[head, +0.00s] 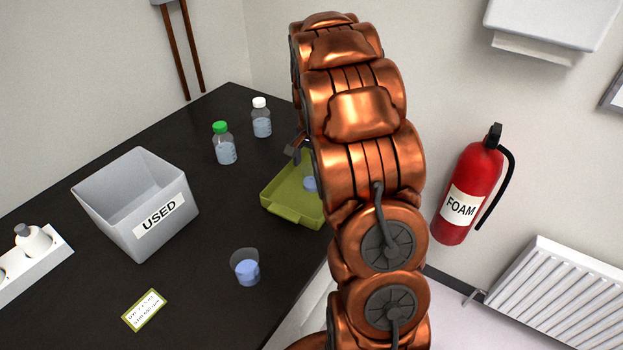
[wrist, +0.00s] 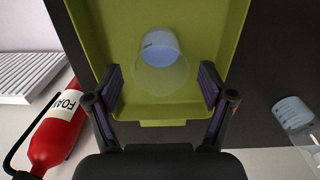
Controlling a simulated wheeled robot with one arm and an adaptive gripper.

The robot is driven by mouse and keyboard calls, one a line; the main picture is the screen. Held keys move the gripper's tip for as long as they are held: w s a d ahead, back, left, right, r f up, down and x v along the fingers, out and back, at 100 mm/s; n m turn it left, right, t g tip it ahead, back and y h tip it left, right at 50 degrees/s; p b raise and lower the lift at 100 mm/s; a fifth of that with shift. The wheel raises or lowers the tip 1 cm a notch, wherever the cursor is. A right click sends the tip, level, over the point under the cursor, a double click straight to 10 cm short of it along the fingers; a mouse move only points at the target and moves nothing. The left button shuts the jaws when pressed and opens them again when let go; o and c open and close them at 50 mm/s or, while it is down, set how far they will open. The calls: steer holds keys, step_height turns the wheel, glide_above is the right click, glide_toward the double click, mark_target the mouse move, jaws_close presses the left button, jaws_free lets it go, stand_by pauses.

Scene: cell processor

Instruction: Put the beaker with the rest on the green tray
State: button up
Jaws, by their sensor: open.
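The green tray (head: 292,212) lies on the dark bench, partly hidden by my arm in the head view. The wrist view shows the tray (wrist: 112,28) below my gripper. A clear beaker with blue liquid (wrist: 157,58) stands on the tray, in line between my open fingers in the wrist view, with no contact visible. In the head view this beaker (head: 310,184) is mostly hidden. Another beaker with blue liquid (head: 246,268) stands on the bench, off the tray; it also shows at the right of the wrist view (wrist: 292,112). My gripper (wrist: 162,84) is open and empty.
A grey bin marked USED (head: 134,206) stands left of the tray. A green-capped bottle (head: 223,146) and a white-capped bottle (head: 261,119) stand behind. A small label card (head: 144,310) lies near the front, and a white holder (head: 30,263) is at far left.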

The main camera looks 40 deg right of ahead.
step_height(320, 180, up, 7)
steer(key=b, duration=0.1)
steer(key=shift+r+b, duration=0.15)
steer(key=shift+b, duration=0.2)
steer(key=s+a+n+g, duration=0.1)
steer(key=s+a+n, duration=0.5)
steer(key=s+a, duration=0.6)
steer(key=s+a+f+n, duration=0.1)
steer(key=s+a+n, duration=0.6)
steer(key=s+a, duration=0.5)
steer(key=s, duration=0.7)
steer(key=shift+s+a+g, duration=0.35)
steer(key=shift+g, duration=0.05)
steer(key=shift+f, duration=0.1)
